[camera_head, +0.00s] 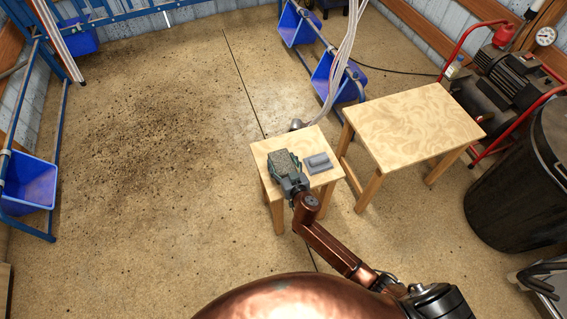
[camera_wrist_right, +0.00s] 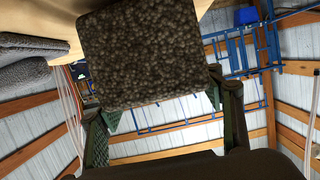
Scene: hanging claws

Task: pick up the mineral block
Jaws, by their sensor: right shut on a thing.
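The mineral block (camera_wrist_right: 140,50) is a rough, speckled brown-grey block that fills the upper middle of the right wrist view. In the head view the block (camera_head: 284,159) shows small, over the left part of the small wooden table (camera_head: 284,144). My right gripper (camera_head: 288,178) is shut on it, with a green-dark finger on either side in the right wrist view (camera_wrist_right: 165,103). I cannot tell whether the block touches the tabletop. My left gripper is not in view.
A grey flat object (camera_head: 319,162) lies on the small table, right of the block. A rounded grey thing (camera_head: 296,124) is at its back edge. A larger wooden table (camera_head: 412,122) stands to the right. A black bin (camera_head: 520,180) and compressor (camera_head: 510,80) are farther right. Left floor is open.

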